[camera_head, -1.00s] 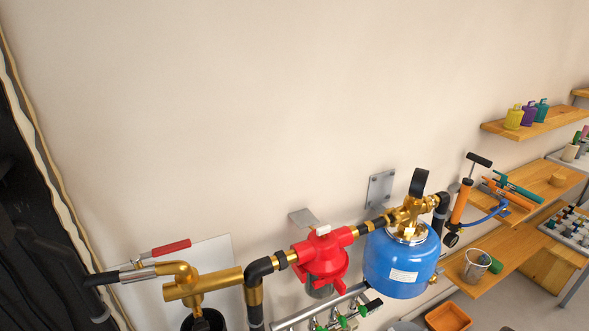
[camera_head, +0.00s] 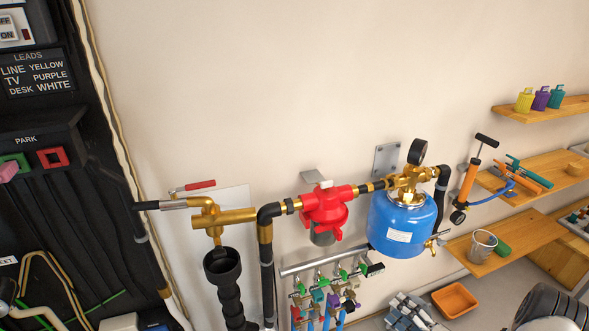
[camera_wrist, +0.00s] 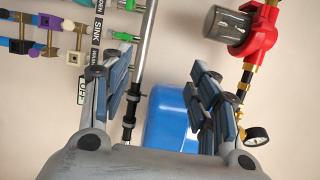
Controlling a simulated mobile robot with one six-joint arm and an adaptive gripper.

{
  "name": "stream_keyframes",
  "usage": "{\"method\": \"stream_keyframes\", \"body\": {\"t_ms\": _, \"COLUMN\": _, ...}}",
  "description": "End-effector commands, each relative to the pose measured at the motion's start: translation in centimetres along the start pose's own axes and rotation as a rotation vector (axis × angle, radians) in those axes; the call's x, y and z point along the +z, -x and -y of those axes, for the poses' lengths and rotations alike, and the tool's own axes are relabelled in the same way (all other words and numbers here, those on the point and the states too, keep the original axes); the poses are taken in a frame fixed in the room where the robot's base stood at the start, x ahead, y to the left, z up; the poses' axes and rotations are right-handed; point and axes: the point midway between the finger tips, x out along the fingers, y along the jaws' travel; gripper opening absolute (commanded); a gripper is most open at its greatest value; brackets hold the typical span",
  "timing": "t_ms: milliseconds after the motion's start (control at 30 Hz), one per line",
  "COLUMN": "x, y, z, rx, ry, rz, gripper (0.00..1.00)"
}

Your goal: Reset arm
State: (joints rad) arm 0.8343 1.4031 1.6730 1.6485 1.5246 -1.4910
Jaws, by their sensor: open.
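My gripper (camera_wrist: 160,75) shows in the wrist view with its two blue-padded fingers spread apart and nothing between them. Behind the fingers is the blue tank (camera_wrist: 168,120), partly hidden by them; I cannot tell the distance. The tank (camera_head: 402,225) also shows in the head view, with a brass valve (camera_head: 410,183) and a pressure gauge (camera_head: 418,151) on top. The red regulator (camera_head: 325,205) sits left of it on the pipe; in the wrist view the regulator (camera_wrist: 250,30) is at the upper right.
A manifold with green handles (camera_head: 340,272) hangs below the regulator. A red-handled brass valve (camera_head: 208,217) is at left, beside a dark panel (camera_head: 75,180). An orange tray (camera_head: 455,299) lies below. The upper wall is bare.

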Motion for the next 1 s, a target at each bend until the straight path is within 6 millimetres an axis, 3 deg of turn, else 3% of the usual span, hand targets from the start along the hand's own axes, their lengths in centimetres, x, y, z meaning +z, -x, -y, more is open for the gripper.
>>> {"method": "stream_keyframes", "body": {"t_ms": 167, "x": 2.9, "y": -2.8, "z": 6.6, "rx": 0.071, "ry": 0.011, "rz": 0.208, "gripper": 0.55}}
{"method": "stream_keyframes", "body": {"t_ms": 300, "x": 7.2, "y": -4.4, "z": 12.3, "rx": 0.183, "ry": 0.027, "rz": 0.402, "gripper": 0.55}}
{"method": "stream_keyframes", "body": {"t_ms": 467, "x": 12.6, "y": -4.7, "z": 17.7, "rx": 0.348, "ry": 0.072, "rz": 0.585, "gripper": 0.55}}
{"method": "stream_keyframes", "body": {"t_ms": 700, "x": 20.4, "y": -2.2, "z": 23.5, "rx": 0.634, "ry": 0.204, "rz": 0.756, "gripper": 0.55}}
{"method": "stream_keyframes", "body": {"t_ms": 1000, "x": 26.9, "y": 3.7, "z": 27.9, "rx": 0.975, "ry": 0.469, "rz": 0.766, "gripper": 0.55}}
